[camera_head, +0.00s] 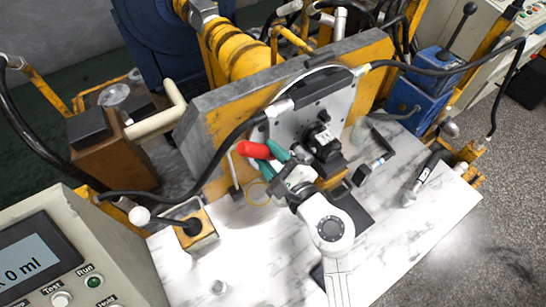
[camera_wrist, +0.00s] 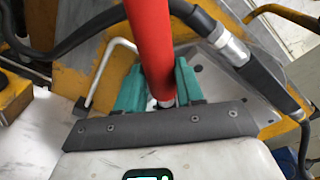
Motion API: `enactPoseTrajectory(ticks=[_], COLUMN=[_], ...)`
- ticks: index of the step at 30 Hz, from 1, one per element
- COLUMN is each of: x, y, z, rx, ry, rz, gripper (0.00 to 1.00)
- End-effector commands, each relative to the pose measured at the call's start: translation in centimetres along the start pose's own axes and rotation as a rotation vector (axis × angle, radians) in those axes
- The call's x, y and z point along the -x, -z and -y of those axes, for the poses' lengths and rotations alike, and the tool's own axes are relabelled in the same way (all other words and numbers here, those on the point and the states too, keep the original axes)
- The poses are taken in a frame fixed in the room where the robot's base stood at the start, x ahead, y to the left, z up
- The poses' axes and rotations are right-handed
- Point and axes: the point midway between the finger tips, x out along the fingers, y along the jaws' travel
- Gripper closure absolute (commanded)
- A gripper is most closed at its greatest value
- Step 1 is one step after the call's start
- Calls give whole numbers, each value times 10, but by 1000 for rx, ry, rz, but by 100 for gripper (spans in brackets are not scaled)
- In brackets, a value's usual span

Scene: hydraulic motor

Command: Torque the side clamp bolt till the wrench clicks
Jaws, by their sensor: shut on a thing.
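My gripper (camera_head: 277,158) has teal fingers and is shut on a red-handled tool (camera_head: 254,150), seemingly the wrench. In the head view the red handle sticks out to the left of the fingers, in front of the grey mounting plate (camera_head: 345,103). In the wrist view the red handle (camera_wrist: 149,40) runs up from between the fingers (camera_wrist: 160,92). The tool's working end is hidden, so I cannot tell whether it is on a bolt. A black motor unit (camera_head: 323,141) sits on the plate, just right of my gripper. I cannot make out the side clamp bolt.
A black hose (camera_head: 190,196) loops close left of the gripper. A bent pale rod (camera_head: 232,165) stands nearby. A black-and-silver tool (camera_head: 422,180) lies on the marbled table (camera_head: 410,228) at the right. A control box (camera_head: 80,255) stands front left. The table's front is mostly clear.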

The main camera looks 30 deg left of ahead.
Motion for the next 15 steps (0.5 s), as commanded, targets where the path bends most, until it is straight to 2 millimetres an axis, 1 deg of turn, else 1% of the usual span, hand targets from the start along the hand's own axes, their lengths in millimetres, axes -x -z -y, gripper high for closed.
enactPoseTrajectory(ticks=[1, 7, 15], x=[-4, -4, -4], y=[-3, -4, -4], z=[1, 2, 9], rx=[19, 15, -30], ry=[0, -1, -6], rz=[3, 3, 6], gripper=[100, 100, 100])
